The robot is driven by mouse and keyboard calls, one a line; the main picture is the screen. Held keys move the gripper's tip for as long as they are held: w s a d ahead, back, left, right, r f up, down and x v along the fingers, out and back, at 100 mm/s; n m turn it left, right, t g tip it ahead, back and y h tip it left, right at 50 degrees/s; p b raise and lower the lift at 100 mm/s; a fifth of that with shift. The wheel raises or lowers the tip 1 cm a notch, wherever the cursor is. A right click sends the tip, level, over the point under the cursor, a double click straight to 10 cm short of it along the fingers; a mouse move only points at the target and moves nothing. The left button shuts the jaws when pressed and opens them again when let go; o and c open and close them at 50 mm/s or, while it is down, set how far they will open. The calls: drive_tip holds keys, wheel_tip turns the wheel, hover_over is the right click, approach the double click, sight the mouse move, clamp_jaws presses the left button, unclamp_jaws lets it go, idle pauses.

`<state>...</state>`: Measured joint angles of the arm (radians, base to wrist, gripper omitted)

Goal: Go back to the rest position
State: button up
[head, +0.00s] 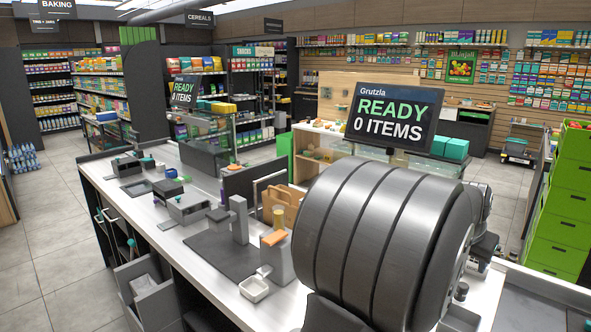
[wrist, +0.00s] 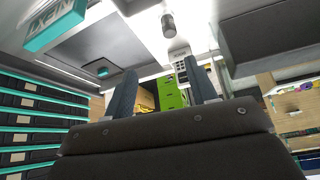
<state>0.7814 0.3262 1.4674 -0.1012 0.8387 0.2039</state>
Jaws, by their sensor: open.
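My gripper (wrist: 161,68) shows in the wrist view with its two dark fingers spread well apart. Nothing is held between them. A green block-like thing (wrist: 171,92) shows in the gap, well beyond the fingertips. In the head view my large dark ribbed arm link fills the right centre and covers part of the counter; I cannot make out the gripper there. The white counter (head: 190,240) runs along below it.
A black display (head: 395,112) reading "READY 0 ITEMS" stands behind my arm. A dark mat (head: 222,255), a small white dish (head: 254,289) and a brown paper bag (head: 290,208) are on the counter. Green crates (head: 560,215) stack at the right. Teal-edged dark drawers (wrist: 35,120) fill the wrist view's left.

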drive_tip(key=a+r, duration=0.2)
drive_tip(key=a, duration=0.2)
drive_tip(key=s+a+r, duration=0.1)
drive_tip(key=a+r, duration=0.1)
drive_tip(key=a, duration=0.1)
drive_tip(key=s+a+r, duration=0.1)
drive_tip(key=a+r, duration=0.1)
drive_tip(key=a, duration=0.2)
drive_tip(key=shift+s+a, duration=0.1)
drive_tip(key=shift+a, duration=0.25)
drive_tip(key=shift+s+a+f, duration=0.1)
drive_tip(key=shift+f, duration=0.25)
